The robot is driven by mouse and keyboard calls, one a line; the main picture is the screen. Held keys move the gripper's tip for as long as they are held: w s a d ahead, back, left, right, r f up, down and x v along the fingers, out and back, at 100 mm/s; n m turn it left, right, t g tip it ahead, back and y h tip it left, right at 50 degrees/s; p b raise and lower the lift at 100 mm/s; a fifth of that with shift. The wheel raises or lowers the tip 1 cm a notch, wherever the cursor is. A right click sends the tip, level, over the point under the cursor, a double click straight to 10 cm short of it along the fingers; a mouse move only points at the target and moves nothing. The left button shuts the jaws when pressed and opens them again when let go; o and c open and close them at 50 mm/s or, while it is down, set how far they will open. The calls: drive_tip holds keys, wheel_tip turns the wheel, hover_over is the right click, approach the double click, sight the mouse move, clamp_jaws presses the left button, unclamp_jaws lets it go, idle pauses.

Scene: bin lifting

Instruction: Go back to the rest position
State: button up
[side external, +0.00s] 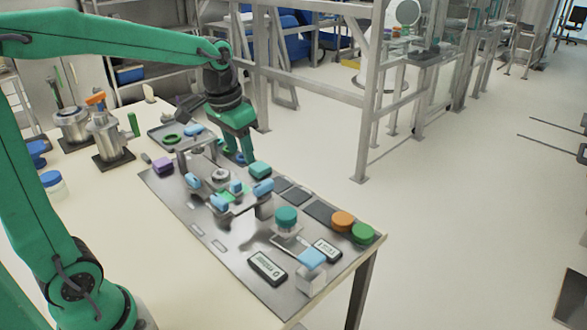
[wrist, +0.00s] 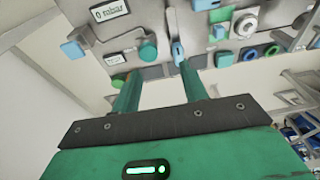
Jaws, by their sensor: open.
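My gripper (side external: 236,140) hangs from the green arm above the far side of a grey metal plate (side external: 190,222) on the table. In the wrist view my gripper (wrist: 160,76) shows two green fingers spread apart, with nothing held between them. Beyond the fingertips is a grey fixture with a light blue end (wrist: 177,52). In the side view, a metal fixture with light blue blocks (side external: 220,203) stands in front of the gripper. The exact gap between the fingertips and the parts below cannot be told.
Metal canisters (side external: 108,135) stand at the back left. The near tabletop (side external: 130,235) is clear. A metal frame (side external: 372,95) stands behind the table.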

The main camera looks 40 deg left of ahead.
drive_tip(key=s+d+t, duration=0.3)
drive_tip(key=s, duration=1.1)
drive_tip(key=shift+s+d, duration=0.3)
drive_tip(key=shift+d, duration=0.05)
